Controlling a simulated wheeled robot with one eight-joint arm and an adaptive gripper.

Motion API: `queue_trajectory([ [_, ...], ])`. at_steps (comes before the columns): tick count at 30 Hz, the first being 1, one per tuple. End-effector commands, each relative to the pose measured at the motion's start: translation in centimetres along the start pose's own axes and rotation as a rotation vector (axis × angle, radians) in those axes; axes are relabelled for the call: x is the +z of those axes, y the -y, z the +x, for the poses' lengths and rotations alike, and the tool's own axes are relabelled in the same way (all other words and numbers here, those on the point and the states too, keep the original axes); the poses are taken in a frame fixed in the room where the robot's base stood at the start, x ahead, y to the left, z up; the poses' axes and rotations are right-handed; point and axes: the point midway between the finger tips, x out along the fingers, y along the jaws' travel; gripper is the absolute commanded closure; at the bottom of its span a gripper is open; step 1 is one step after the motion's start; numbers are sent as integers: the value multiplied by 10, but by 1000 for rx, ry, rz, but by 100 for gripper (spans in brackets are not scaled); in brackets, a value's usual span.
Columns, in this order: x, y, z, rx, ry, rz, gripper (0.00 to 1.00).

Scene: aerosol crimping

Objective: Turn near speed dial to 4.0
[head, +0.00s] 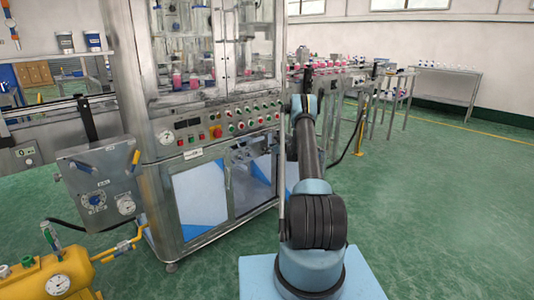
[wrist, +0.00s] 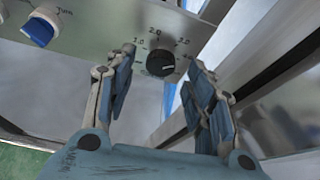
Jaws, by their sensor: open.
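The black round speed dial (wrist: 160,64) is on a pale metal panel, upper middle of the wrist view. Printed numbers arc over it; 1.0, 2.0 and what looks like 3.0 can be read, and the marks lower right are partly hidden by a finger. A light pointer line on its face points roughly right. My gripper (wrist: 162,60) is open, one finger left of the dial and one right, with gaps between them and the dial. In the head view my arm covers that area, and I cannot make out this dial.
A metal post (wrist: 212,48) rises close to the right finger. In the head view, the filling machine's button panel (head: 222,122) stands left of my arm; green floor (head: 440,200) lies clear to the right.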

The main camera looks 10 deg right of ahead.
Motion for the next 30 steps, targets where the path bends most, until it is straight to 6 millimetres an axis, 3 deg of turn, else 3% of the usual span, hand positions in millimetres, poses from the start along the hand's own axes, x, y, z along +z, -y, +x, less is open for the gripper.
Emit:
queue_trajectory([
  [6,-1,0,-33,-2,0,0,51],
  [12,-1,0,-48,0,-1,0,51],
  [24,-1,-2,-50,0,0,-4,51],
  [30,2,-24,-38,-10,24,-95,51],
])
